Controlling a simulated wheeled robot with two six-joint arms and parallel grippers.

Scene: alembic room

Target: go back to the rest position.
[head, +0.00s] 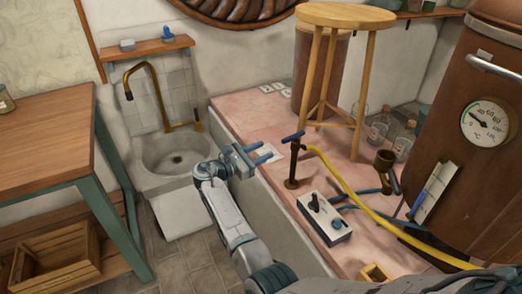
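My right gripper (264,153) is in the middle of the head view, at the end of my grey arm, which comes up from the bottom. My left gripper is not in view.
A stone sink (172,155) with a brass faucet stands at the left back, beside a wooden table (45,135). A control box (324,218), a yellow hose (350,192), a wooden stool (345,15) and a copper boiler with a gauge (450,110) occupy the platform. Floor shows at lower left.

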